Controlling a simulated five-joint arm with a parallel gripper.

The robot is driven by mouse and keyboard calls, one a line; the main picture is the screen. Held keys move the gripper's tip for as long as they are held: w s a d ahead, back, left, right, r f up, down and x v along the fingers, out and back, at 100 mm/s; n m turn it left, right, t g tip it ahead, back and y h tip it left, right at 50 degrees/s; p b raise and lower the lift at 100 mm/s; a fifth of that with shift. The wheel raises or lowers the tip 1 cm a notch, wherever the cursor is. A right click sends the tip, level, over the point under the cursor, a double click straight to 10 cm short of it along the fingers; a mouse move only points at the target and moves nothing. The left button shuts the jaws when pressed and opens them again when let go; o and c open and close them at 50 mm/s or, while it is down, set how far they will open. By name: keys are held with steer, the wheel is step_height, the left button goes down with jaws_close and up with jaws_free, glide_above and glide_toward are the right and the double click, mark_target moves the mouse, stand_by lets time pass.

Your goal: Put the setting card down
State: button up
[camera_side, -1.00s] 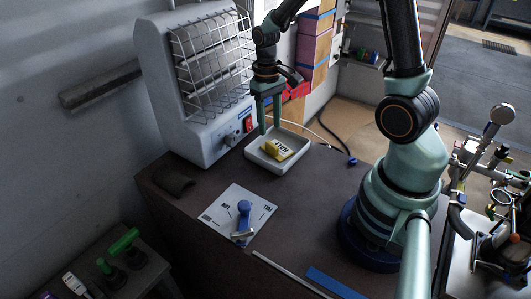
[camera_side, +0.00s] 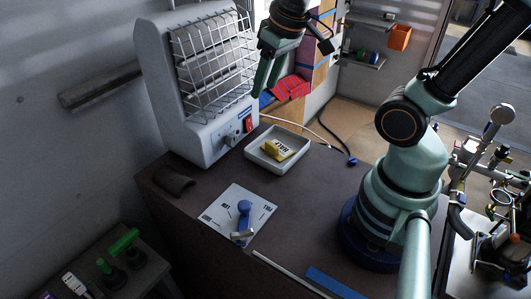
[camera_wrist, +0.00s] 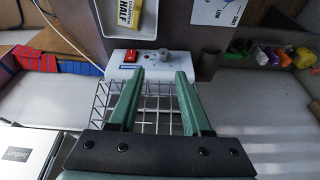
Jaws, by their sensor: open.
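The setting card (camera_side: 277,148), a yellow and white piece with the word HALF, lies in the shallow white tray (camera_side: 255,160) on the dark bench. Its HALF face also shows at the top of the wrist view (camera_wrist: 124,13). My gripper (camera_side: 265,92) is open and empty, raised above the tray in front of the heater's right side. In the wrist view its two green fingers (camera_wrist: 160,77) stand apart with nothing between them. The valve's blue handle (camera_side: 244,211) sits on a white marked plate (camera_side: 222,213), apart from the gripper.
A white heater (camera_side: 190,100) with a wire grille stands close behind the tray, left of my gripper. A dark curved piece (camera_side: 175,182) lies on the bench at left. Red boxes (camera_side: 291,89) are behind. The bench between tray and plate is clear.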

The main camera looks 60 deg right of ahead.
steer(key=shift+s+a+r+n+t, duration=0.4)
steer(key=shift+s+a+r+t, duration=0.4)
steer(key=shift+s+a+r, duration=0.15)
stand_by(0.8)
